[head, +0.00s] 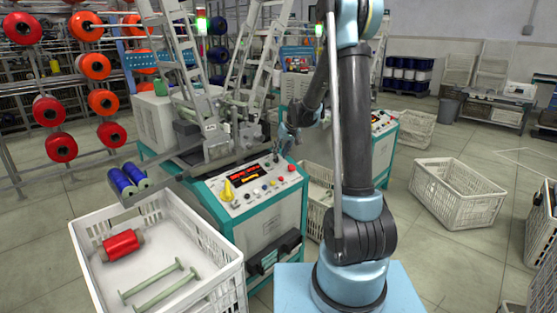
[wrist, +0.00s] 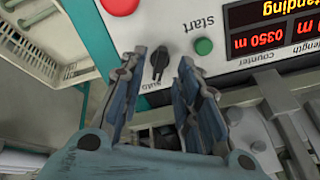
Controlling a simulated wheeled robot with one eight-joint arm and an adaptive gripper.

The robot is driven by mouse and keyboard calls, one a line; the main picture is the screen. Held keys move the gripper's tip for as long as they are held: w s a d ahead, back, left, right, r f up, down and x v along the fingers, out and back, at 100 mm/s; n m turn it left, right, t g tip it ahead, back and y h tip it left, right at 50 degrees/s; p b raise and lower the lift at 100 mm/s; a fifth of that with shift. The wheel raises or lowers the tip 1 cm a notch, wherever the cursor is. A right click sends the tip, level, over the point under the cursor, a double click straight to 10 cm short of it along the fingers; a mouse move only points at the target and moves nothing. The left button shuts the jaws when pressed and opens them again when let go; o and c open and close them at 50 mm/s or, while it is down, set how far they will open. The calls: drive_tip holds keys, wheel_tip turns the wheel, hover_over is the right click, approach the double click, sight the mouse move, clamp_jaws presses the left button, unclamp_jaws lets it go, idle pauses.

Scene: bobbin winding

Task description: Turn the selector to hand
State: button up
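The selector (wrist: 160,58) is a small black knob on the white control panel in the wrist view. Its grip stands nearly upright in the picture, its lower end near the upside-down word "auto". No "hand" label is readable. My gripper (wrist: 159,62) is open, with one blue-grey finger on each side of the selector and visible gaps between. In the head view my gripper (head: 286,138) is over the far right part of the winding machine's panel (head: 242,205); the selector is too small to make out there.
A green start button (wrist: 204,46) sits just right of the selector, and a red button (wrist: 120,4) is up left. Red displays (wrist: 262,38) are further right. A white crate (head: 205,240) stands front left; another crate (head: 458,195) is on the floor at right.

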sight(277, 159)
drive_tip(key=shift+x, duration=2)
